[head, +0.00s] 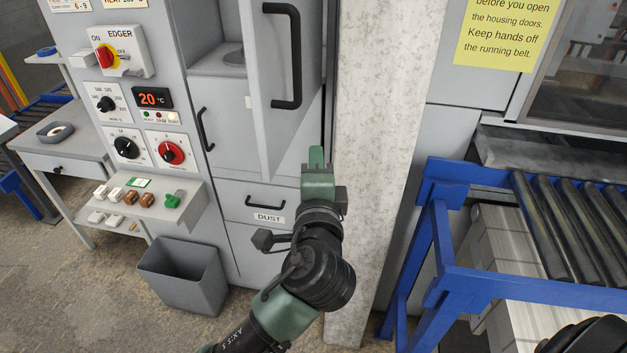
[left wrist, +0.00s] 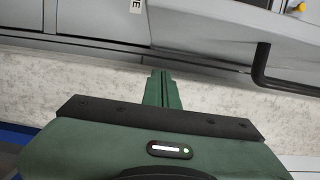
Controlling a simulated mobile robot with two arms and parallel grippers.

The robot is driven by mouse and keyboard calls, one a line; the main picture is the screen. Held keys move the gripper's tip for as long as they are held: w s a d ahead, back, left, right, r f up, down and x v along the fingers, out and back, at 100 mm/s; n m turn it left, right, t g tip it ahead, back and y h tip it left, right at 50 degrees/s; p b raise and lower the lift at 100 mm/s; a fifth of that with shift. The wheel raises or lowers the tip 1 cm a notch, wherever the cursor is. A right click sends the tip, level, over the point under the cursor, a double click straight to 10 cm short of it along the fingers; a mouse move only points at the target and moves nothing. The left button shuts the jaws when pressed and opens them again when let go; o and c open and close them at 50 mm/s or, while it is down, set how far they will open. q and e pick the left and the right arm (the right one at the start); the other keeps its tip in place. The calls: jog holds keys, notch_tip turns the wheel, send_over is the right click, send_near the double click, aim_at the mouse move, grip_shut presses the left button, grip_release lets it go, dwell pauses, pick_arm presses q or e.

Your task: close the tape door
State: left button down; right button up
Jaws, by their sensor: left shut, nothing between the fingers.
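The tape door (head: 268,100), a grey panel with a long black bar handle (head: 296,55), stands swung open from the grey machine cabinet. An open compartment (head: 215,62) shows to its left. My left gripper (head: 316,158) is shut and empty, just below the door's lower right corner and in front of the pale column. I cannot tell whether it touches the door. In the left wrist view the shut green fingers (left wrist: 161,88) point toward the cabinet, with the door (left wrist: 220,18) and its handle (left wrist: 262,65) at upper right. My right gripper is not in view.
The pale column (head: 385,150) stands close on the right of the door. A blue roller conveyor (head: 500,275) is further right. A control panel (head: 140,110), a button shelf (head: 150,205) and a grey bin (head: 185,275) are left. A dust drawer (head: 255,203) is below.

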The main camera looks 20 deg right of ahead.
pick_arm(q)
jog(key=w, duration=0.1)
jog(key=w+a, duration=0.1)
jog(key=w, duration=0.1)
jog(key=w+a, duration=0.1)
jog(key=shift+w+a, duration=0.15)
jog(key=shift+w, duration=0.25)
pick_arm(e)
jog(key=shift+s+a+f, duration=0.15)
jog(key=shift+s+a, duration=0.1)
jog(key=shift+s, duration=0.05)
